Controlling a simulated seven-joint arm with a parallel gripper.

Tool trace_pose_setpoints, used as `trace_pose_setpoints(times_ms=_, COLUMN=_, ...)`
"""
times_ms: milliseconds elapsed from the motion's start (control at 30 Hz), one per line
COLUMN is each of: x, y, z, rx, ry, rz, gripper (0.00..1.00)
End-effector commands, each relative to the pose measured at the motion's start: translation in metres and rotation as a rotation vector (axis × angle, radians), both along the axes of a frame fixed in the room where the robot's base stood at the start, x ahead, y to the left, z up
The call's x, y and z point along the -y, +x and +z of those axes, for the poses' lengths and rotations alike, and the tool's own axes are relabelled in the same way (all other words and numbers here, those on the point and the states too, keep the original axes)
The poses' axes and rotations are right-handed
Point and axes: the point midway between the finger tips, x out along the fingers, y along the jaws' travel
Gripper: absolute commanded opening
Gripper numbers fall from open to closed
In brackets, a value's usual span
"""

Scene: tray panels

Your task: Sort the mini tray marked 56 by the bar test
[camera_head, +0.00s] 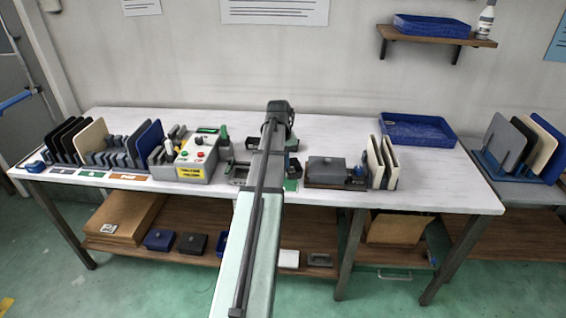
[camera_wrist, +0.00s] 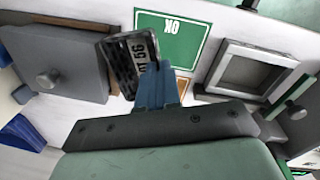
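The dark mini tray (camera_wrist: 121,66) bears a white label (camera_wrist: 141,53) on which I read 56. It sits at the tips of my gripper (camera_wrist: 160,68) in the wrist view, tilted against the edges of the mat behind it. The blue fingers are close together and appear shut on its edge. Behind it is a green mat (camera_wrist: 180,38) with OK in white, upside down. Part of an orange mat (camera_wrist: 184,86) shows beside the fingers. In the head view my arm hides the gripper and the mini tray. I cannot tell the tray's height above the table.
A grey block with a knob (camera_wrist: 58,62) is left in the wrist view, and a grey square frame (camera_wrist: 250,70) is right. In the head view, a button box (camera_head: 195,165) and racked panels (camera_head: 92,138) stand left; a blue tray (camera_head: 420,143) lies at the back right.

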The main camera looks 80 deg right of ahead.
Motion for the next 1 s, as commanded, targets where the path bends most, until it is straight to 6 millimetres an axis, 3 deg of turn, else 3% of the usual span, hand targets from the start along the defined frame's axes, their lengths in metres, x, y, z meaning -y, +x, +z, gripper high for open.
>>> trace_pose_setpoints(times_ms=200, x=0.0, y=0.0, z=0.0, rx=-0.009, ry=-0.001, rz=-0.224, gripper=0.0)
trace_pose_setpoints(times_ms=400, x=0.0, y=0.0, z=0.0, rx=-0.017, ry=-0.003, rz=-0.33, gripper=0.0)
trace_pose_setpoints(times_ms=1000, x=-0.001, y=0.0, z=-0.021, rx=-0.022, ry=-0.003, rz=-0.347, gripper=0.0)
